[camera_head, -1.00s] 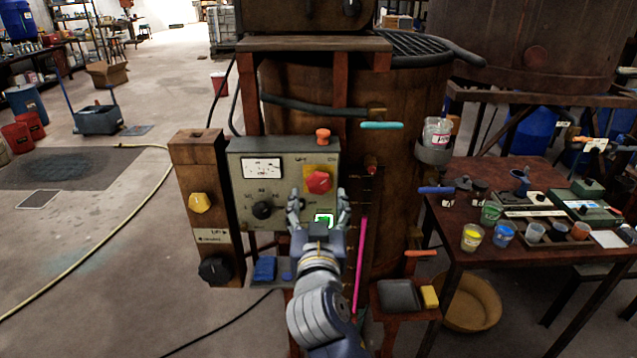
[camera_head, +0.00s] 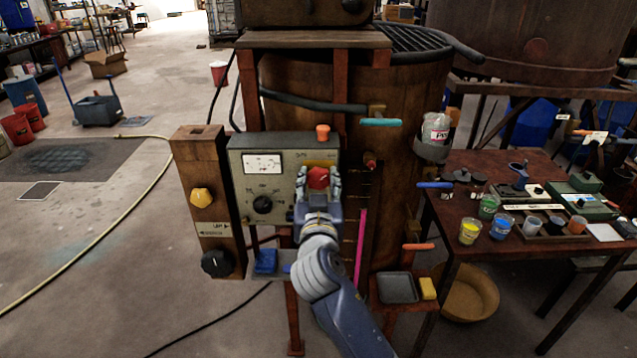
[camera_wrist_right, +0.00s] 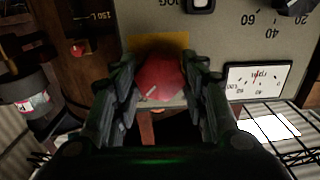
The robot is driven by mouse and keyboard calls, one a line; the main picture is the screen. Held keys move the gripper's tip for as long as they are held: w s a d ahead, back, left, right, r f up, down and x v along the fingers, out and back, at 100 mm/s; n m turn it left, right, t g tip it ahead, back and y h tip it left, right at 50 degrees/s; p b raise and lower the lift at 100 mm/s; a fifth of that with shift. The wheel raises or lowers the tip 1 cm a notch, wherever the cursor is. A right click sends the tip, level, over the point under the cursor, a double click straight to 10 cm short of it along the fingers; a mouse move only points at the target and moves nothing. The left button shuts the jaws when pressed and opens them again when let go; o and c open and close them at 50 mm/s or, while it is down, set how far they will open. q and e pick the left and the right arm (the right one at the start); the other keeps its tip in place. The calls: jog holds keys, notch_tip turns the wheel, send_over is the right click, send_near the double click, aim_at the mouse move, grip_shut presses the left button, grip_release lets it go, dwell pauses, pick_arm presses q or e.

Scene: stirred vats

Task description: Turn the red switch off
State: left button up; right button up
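The red switch (camera_head: 318,177) is a round knob on a yellow plate, at the right of the grey control panel (camera_head: 283,150). My right gripper (camera_head: 320,184) is in front of it, with one finger on each side of the knob. In the right wrist view the red switch (camera_wrist_right: 160,78) sits between the fingertips of my right gripper (camera_wrist_right: 160,75), which look closed against its sides. A pale mark shows on the knob's lower left in that view. The gripper hides the panel's lower right part. My left gripper is not in view.
An orange knob (camera_head: 322,132) stands on the panel's top edge. A black dial (camera_head: 262,204) and a white gauge (camera_head: 263,164) are to the left. A wooden post (camera_head: 205,160) with a yellow knob (camera_head: 202,197) stands beside the panel. A cyan handle (camera_head: 381,122) sticks out at right.

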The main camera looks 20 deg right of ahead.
jog(key=shift+n, duration=0.4)
jog(key=n+p, duration=0.2)
jog(key=n, duration=0.1)
jog(key=shift+n, duration=0.4)
jog(key=n+p, duration=0.2)
jog(key=n, duration=0.2)
jog(key=shift+r+n, duration=0.1)
jog(key=shift+n, duration=0.2)
jog(key=n+p, duration=0.2)
jog(key=n, duration=0.2)
jog(key=shift+p, duration=0.3)
jog(key=n+p, duration=0.2)
jog(key=n, duration=0.2)
jog(key=shift+n, duration=0.3)
jog(key=o, duration=1.1)
jog(key=shift+c, duration=0.2)
